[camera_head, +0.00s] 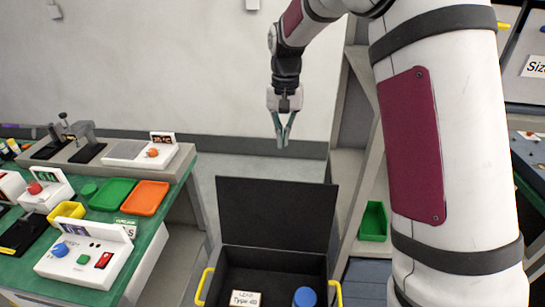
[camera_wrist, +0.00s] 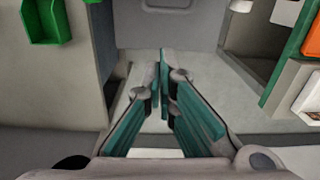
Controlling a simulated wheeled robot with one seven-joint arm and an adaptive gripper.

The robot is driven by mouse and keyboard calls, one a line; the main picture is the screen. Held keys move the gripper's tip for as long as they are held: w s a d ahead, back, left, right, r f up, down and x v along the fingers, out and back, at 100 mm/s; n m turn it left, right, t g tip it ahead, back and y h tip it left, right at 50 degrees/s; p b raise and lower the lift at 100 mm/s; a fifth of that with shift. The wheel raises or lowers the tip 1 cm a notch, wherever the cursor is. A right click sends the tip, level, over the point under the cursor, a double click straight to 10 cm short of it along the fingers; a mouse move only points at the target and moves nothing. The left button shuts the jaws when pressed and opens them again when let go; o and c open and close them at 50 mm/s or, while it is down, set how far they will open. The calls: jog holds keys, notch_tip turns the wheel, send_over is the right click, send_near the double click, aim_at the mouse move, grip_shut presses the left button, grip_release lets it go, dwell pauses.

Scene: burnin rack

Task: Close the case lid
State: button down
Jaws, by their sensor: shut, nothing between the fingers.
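The case (camera_head: 278,262) stands low in the middle of the head view. It is black with yellow handles at its left and right. Its black lid (camera_head: 276,212) stands open, raised at the back edge. Inside are a white label card (camera_head: 246,299) reading "Type 4B" and a blue round-topped thing (camera_head: 304,297). My gripper (camera_head: 282,144) hangs above and behind the raised lid, fingers pointing down, shut and empty. In the wrist view my gripper (camera_wrist: 163,55) shows its teal fingers meeting at the tips. The case is not visible in the wrist view.
A green-topped bench (camera_head: 140,255) with devices, a green tray (camera_head: 112,194) and an orange tray (camera_head: 146,198) stands left of the case. A rack with a green bin (camera_head: 373,222) is at right; the bin also shows in the wrist view (camera_wrist: 45,20). A wall (camera_head: 150,70) is behind.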

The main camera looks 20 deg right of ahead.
notch_tip(320, 180, down, 12)
jog(key=w+f+p, duration=0.1)
jog(key=w, duration=0.1)
jog(key=shift+s+a+r+p, duration=0.15)
jog(key=shift+s+r+p, duration=0.1)
jog(key=shift+s+r, duration=0.25)
jog(key=shift+s+a+r+p, duration=0.2)
jog(key=shift+s+r, duration=0.05)
jog(key=shift+s, duration=0.35)
jog(key=shift+s+a+r+p, duration=0.15)
jog(key=shift+s+r+p, duration=0.1)
jog(key=shift+s+r, duration=0.25)
jog(key=shift+f, duration=0.1)
